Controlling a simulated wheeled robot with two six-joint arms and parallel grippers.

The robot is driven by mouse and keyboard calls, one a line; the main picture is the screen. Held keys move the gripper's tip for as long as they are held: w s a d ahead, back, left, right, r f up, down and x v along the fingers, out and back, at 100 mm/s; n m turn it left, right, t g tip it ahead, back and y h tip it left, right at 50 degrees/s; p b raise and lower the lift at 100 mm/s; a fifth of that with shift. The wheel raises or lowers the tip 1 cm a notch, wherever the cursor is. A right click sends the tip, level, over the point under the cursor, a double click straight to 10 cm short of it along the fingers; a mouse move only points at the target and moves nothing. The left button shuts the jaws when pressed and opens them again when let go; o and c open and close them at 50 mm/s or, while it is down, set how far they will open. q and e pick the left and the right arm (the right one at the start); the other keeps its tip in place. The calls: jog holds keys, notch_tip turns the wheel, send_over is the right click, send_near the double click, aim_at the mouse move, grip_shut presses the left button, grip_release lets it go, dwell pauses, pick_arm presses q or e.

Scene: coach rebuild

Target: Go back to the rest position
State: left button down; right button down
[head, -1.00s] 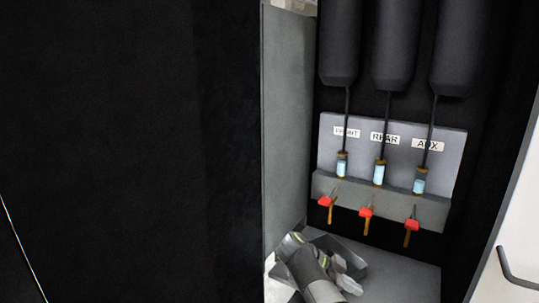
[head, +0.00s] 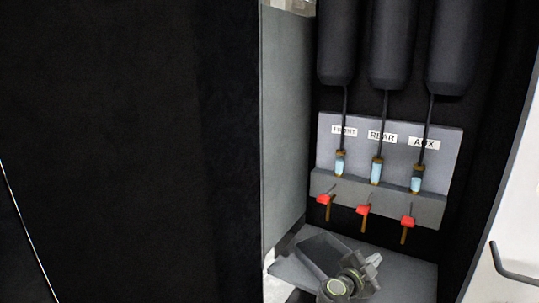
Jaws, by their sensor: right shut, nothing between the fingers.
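My right gripper (head: 370,268) is low in the head view, over the grey floor of an open compartment. It is shut and empty, below the red-handled valves and apart from them. My left gripper is not in view.
A grey panel labelled FRONT, REAR and AUX (head: 424,143) carries three glass tubes and three red valves (head: 363,210). Three dark cylinders (head: 390,45) hang above. A grey door panel (head: 285,130) stands at the left. A dark surface fills the left.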

jog(key=s+a+r+n+t+y, duration=0.2)
jog(key=s+a+n+t+y, duration=0.25)
jog(key=n+t+y, duration=0.5)
jog(key=s+a+f+n+g+y, duration=0.25)
jog(key=s+f+n+y, duration=0.2)
jog(key=s, duration=0.25)
jog(key=s+a+f+n+g+y, duration=0.25)
jog(key=s+n+y, duration=0.2)
jog(key=s, duration=0.25)
jog(key=s+d+f+g+h, duration=0.2)
jog(key=s+d+g, duration=0.2)
jog(key=s, duration=0.6)
jog(key=s+d+f+g+h, duration=0.3)
jog(key=s+g, duration=0.1)
jog(key=s, duration=0.5)
jog(key=s+d+f+g+h, duration=0.2)
jog(key=s+d+g, duration=0.25)
jog(key=s, duration=0.55)
notch_tip(320, 180, down, 23)
jog(key=d+g+p, duration=0.1)
jog(key=p, duration=0.2)
jog(key=s+a+f+g+p, duration=0.1)
jog(key=s+f+p, duration=0.1)
jog(key=s+f, duration=1.1)
jog(key=shift+s+a+m+y, duration=0.2)
jog(key=shift+s+m+y, duration=0.15)
jog(key=shift+s, duration=0.45)
